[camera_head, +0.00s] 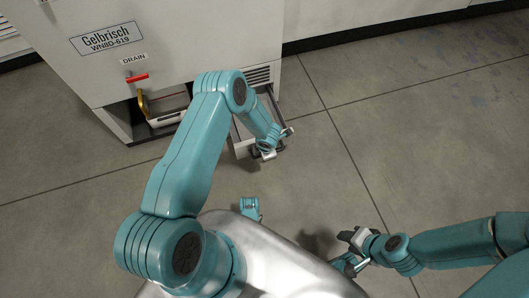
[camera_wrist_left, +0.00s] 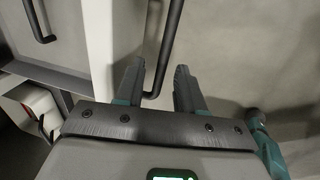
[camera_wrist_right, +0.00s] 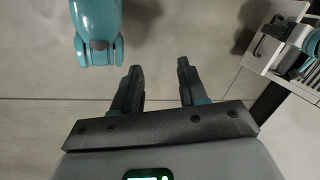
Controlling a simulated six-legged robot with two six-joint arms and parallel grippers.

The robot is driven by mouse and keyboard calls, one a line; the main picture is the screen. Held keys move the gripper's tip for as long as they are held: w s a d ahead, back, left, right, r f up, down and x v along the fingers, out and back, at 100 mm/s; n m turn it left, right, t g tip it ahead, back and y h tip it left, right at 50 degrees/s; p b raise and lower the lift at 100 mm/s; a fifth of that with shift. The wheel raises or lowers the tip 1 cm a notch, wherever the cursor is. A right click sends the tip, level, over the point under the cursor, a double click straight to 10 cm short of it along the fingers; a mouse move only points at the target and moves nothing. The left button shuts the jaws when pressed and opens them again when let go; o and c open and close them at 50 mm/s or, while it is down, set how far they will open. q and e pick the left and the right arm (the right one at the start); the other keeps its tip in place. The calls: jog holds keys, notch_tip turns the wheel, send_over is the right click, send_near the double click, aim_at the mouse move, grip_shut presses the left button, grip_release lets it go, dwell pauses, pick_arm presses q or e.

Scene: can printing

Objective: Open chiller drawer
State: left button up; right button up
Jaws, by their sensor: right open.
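The chiller (camera_head: 150,60) is a pale cabinet labelled "Gelbrisch" at the upper left of the head view. Its drawer (camera_head: 242,143) stands partly out at the cabinet's lower right, largely hidden by my left arm. My left gripper (camera_head: 276,146) is at the drawer's front. In the left wrist view, the dark drawer handle (camera_wrist_left: 168,45) runs between its two spread fingers; I cannot tell whether they touch it. The drawer also shows in the right wrist view (camera_wrist_right: 264,55). My right gripper (camera_head: 352,250) is open and empty, low over the floor, away from the chiller.
A red drain valve handle (camera_head: 137,78) with a brass spout sits left of my left arm. Below it is an open recess (camera_head: 120,118) with a pale item inside. The tiled floor (camera_head: 410,120) to the right is clear.

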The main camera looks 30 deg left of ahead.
pick_arm(q)
notch_tip(320, 180, up, 16)
jog(key=s+d+p, duration=0.2)
jog(key=p, duration=0.5)
jog(key=shift+d, duration=0.15)
pick_arm(e)
notch_tip(320, 180, up, 6)
jog(key=s+a, duration=0.1)
jog(key=shift+s+a+r+n+g, duration=0.15)
jog(key=shift+a+r+n+g, duration=0.05)
jog(key=shift+r+n+g, duration=0.1)
pick_arm(q)
jog(key=s+d+r+m+h, duration=0.2)
jog(key=s+d+m, duration=0.2)
jog(key=s+m, duration=0.3)
jog(key=s+d+r+m+g+h, duration=0.1)
jog(key=s+d+r+m+h, duration=0.2)
jog(key=m, duration=0.7)
jog(key=s+d+r+m+h, duration=0.1)
jog(key=s+d+m, duration=0.3)
jog(key=s+m, duration=0.35)
notch_tip(320, 180, up, 26)
jog(key=m+p, duration=0.1)
jog(key=p, duration=2.5)
jog(key=shift+w+r+p, duration=0.2)
jog(key=shift+w+p, duration=0.1)
jog(key=shift+p, duration=0.1)
pick_arm(e)
notch_tip(320, 180, up, 26)
jog(key=shift+r, duration=0.25)
